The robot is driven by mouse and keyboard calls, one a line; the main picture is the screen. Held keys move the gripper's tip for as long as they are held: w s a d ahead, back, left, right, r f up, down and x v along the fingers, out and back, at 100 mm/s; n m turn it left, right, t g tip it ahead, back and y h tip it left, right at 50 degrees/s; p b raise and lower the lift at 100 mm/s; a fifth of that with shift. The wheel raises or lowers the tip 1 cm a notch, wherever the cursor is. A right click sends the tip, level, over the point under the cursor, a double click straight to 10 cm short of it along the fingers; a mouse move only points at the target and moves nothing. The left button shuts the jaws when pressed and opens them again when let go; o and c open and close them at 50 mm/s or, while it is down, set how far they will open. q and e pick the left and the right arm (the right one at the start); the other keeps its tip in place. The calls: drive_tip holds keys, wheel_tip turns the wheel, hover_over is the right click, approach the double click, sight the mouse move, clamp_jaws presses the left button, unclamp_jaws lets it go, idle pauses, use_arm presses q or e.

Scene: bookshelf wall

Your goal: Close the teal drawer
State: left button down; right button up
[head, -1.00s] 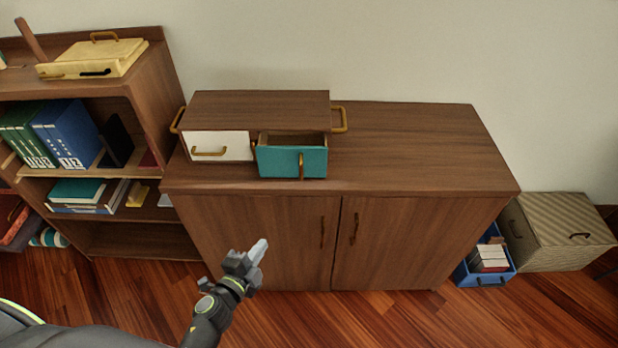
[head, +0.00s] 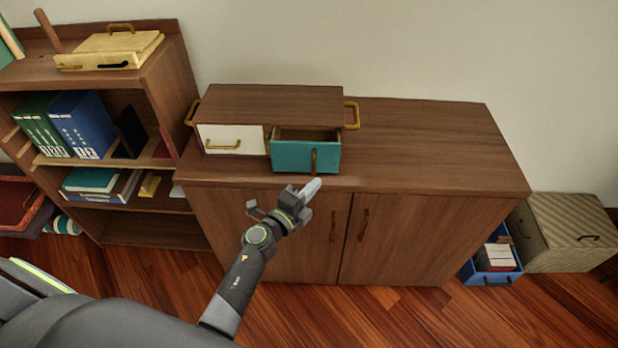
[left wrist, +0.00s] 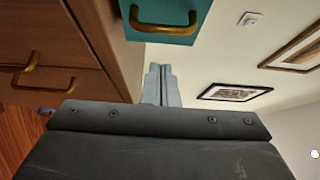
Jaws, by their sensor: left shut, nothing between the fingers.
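The teal drawer (head: 305,157) is pulled out of the right side of a small wooden drawer box (head: 270,101) on top of the low cabinet. Its inside shows from above, and a brass handle (head: 313,161) is on its front. My left gripper (head: 313,188) is shut and empty, just below and in front of the teal drawer, apart from it in the head view. In the left wrist view, the shut fingers (left wrist: 160,85) point toward the wall, with the teal drawer front (left wrist: 163,36) and its handle above them. My right gripper is not in view.
The white drawer (head: 232,139) beside the teal one is shut. The wooden cabinet (head: 440,150) has a clear top to the right. A bookshelf (head: 175,92) with books stands on the left. A blue bin (head: 490,278) and striped box (head: 568,232) stand on the floor at right.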

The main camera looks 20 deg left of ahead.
sight(309, 159)
use_arm(q)
drive_tip(key=w+a, duration=0.1)
drive_tip(key=w, duration=0.1)
drive_tip(key=shift+w+a, duration=0.35)
drive_tip(key=w, duration=0.2)
drive_tip(key=w+a+b, duration=0.1)
drive_tip(key=w, duration=0.1)
drive_tip(key=w+a, duration=0.1)
drive_tip(key=w, duration=0.2)
drive_tip(key=shift+b, duration=0.4)
drive_tip(key=shift+s, duration=0.1)
